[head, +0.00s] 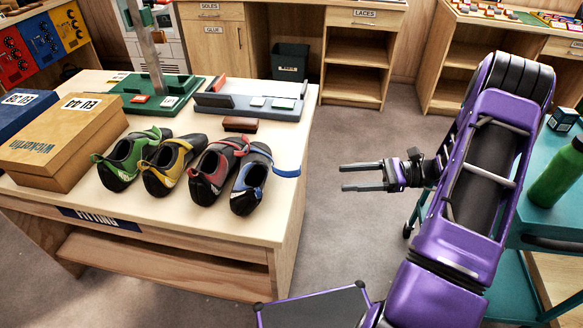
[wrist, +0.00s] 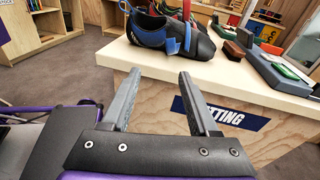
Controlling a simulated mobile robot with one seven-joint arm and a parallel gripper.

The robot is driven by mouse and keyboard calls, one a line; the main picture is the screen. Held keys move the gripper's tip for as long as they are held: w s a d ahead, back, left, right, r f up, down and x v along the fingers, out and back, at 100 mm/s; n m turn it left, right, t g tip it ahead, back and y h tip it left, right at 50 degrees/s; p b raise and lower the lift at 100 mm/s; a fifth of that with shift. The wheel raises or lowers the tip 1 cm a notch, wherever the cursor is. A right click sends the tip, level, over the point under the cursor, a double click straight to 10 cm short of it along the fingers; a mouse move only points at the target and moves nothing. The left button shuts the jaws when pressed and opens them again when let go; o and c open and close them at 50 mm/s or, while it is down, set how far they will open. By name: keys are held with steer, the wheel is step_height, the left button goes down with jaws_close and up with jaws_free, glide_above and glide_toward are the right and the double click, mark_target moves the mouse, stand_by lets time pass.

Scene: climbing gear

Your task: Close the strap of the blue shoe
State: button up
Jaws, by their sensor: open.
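The blue shoe (head: 249,186) is black and grey with blue trim and stands at the right end of a row of shoes on the light wooden table. Its blue strap (head: 286,173) sticks out to the right, with its free end away from the shoe. In the wrist view the shoe (wrist: 145,33) is near the table edge, and the strap (wrist: 172,46) stands out from its side. My gripper (head: 350,177) is open and empty, right of the table and apart from the strap. Its fingers (wrist: 157,80) point toward the table front below the shoe.
Red (head: 214,172), yellow (head: 166,165) and green (head: 130,158) shoes stand left of the blue one. A brown block (head: 240,125) and a grey tray (head: 230,108) lie behind. Shoe boxes (head: 68,140) fill the table's left. A green bottle (head: 560,172) stands on a teal cart at right.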

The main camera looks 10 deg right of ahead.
mark_target(288, 171)
steer(key=shift+m+t+y, duration=0.4)
steer(key=shift+m+t, duration=0.1)
steer(key=shift+t, duration=0.3)
steer(key=x, duration=1.6)
steer(key=shift+w+d+r, duration=0.1)
steer(key=shift+w+r, duration=0.2)
steer(key=shift+r, duration=0.05)
jaws_close()
